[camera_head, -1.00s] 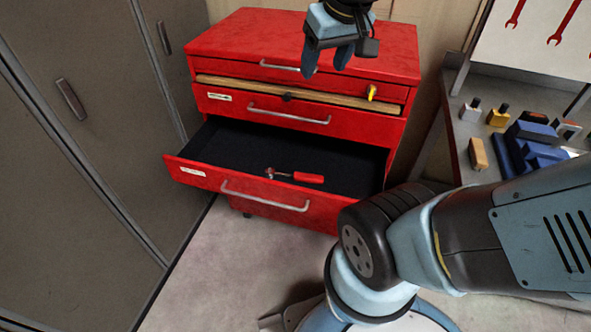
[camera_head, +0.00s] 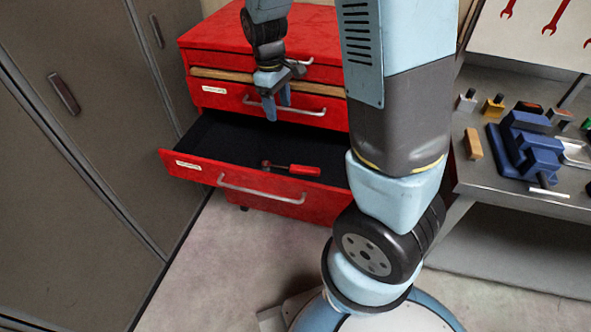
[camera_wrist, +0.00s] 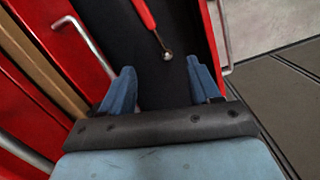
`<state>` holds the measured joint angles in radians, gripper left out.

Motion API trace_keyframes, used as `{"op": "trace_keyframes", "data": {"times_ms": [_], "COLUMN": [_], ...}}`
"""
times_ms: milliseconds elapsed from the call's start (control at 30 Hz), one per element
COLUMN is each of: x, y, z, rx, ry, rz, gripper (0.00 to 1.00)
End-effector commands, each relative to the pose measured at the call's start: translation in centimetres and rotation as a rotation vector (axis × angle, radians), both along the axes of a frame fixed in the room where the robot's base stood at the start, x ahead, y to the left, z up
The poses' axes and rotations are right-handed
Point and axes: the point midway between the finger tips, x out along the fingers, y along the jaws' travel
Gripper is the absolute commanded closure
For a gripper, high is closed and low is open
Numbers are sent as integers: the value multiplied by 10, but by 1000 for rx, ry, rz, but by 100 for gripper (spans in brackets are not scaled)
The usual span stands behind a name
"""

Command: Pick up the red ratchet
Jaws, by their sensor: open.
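The red ratchet (camera_head: 291,169) lies in the open drawer (camera_head: 183,166) of the red tool cabinet, near the drawer's front. Its red handle points right and its metal head is at the left. In the wrist view the ratchet (camera_wrist: 145,14) shows at the top, handle cut off by the frame edge, head pointing down toward the fingers. My gripper (camera_head: 276,108) is open and empty, pointing down above the drawer, in front of the upper drawer's handle. In the wrist view my gripper (camera_wrist: 165,90) has its two blue fingers apart, with only dark drawer floor between them.
The red cabinet (camera_head: 215,42) has closed upper drawers with metal handles and a wooden strip. Grey lockers (camera_head: 75,200) stand at left. A workbench (camera_head: 490,180) at right holds a blue vise (camera_head: 535,150) and several small blocks. The floor in front is clear.

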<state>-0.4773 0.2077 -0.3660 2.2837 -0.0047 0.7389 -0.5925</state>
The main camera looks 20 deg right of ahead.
Motion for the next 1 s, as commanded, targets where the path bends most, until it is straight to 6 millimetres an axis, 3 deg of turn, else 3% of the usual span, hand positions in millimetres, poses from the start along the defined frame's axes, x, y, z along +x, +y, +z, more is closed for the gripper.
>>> {"op": "trace_keyframes", "data": {"times_ms": [200,400,767,1000], "x": [15,23,26,18], "y": [7,8,4,-9], "z": [-59,-102,-136,-172], "rx": [-87,-159,-210,-210], "ry": [93,159,203,206], "rz": [138,249,329,326], "gripper": [38,38,38,38]}}
